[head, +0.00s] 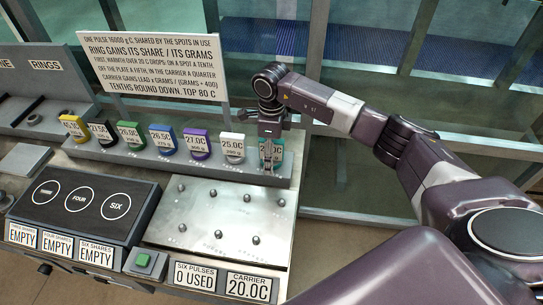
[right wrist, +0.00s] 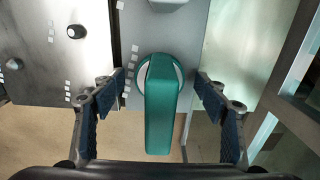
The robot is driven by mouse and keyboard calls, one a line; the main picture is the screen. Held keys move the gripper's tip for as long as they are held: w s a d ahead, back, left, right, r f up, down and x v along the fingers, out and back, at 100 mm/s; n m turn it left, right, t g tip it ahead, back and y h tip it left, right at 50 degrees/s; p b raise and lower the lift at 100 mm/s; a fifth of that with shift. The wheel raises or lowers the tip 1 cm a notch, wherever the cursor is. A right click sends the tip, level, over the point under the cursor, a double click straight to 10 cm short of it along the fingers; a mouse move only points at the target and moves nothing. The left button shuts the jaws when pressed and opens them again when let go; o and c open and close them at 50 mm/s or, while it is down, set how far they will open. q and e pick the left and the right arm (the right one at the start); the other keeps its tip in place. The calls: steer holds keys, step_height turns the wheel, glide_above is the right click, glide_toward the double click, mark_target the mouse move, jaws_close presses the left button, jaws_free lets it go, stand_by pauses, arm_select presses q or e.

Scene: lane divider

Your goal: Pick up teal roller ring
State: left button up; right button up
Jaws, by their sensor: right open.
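The teal roller ring (right wrist: 163,105) stands at the right end of the ring rail. In the head view, the ring (head: 277,151) is partly covered by its label and my gripper. My right gripper (head: 271,138) is over it. In the right wrist view, the open fingers of my right gripper (right wrist: 161,85) are on both sides of the ring, with a gap on each side. A white round piece shows behind the ring. My left gripper is not in view.
Left along the rail (head: 262,178) stand a white ring (head: 232,145), a purple ring (head: 197,140) and several others, with labels. In front are a studded metal plate (head: 205,225) and a dark panel (head: 85,205) with three circles. A sign (head: 152,65) stands behind.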

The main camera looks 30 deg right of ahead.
steer(key=shift+c, duration=0.2)
steer(key=c, duration=1.5)
steer(key=shift+w+r, duration=0.1)
steer(key=shift+r, duration=0.1)
